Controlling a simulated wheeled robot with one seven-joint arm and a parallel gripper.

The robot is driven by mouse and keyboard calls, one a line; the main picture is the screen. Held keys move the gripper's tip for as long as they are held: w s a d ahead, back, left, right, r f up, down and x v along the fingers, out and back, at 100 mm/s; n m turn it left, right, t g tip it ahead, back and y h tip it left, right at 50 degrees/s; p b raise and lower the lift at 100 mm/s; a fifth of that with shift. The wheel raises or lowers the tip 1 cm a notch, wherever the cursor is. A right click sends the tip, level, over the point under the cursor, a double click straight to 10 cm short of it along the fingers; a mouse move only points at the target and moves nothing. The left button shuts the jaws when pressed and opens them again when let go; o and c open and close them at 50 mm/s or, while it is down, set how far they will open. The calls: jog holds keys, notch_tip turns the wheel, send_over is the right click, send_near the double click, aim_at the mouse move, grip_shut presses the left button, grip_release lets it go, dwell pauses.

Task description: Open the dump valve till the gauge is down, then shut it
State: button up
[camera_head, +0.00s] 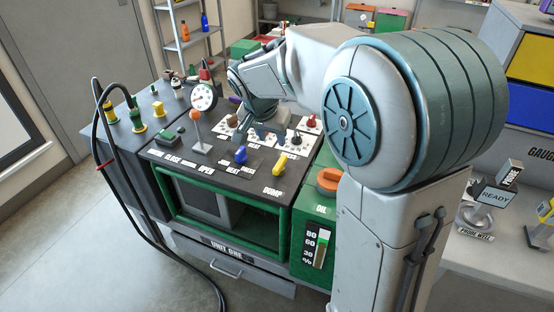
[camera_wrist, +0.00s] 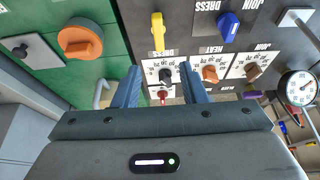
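The yellow lever (camera_head: 280,162) stands on the dark panel behind the label DUMP (camera_head: 272,191); it also shows in the wrist view (camera_wrist: 158,30), near the top. The round white gauge (camera_head: 203,97) stands at the panel's left and shows at the right edge of the wrist view (camera_wrist: 298,87); its needle is too small to read. My gripper (camera_wrist: 159,85) is open and empty, its blue fingers apart over small dial cards. The yellow lever lies beyond the fingertips, apart from them. In the head view, my arm hides part of the panel's back right.
An orange cap (camera_head: 328,180) sits on the green oil tank. Small knobs crowd the panel's back. Black hoses (camera_head: 125,180) hang at the left.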

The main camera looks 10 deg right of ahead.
aim_at(280, 162)
jog(key=x, duration=1.3)
jog(key=shift+s+f, duration=0.1)
jog(key=shift+f, duration=0.1)
grip_shut()
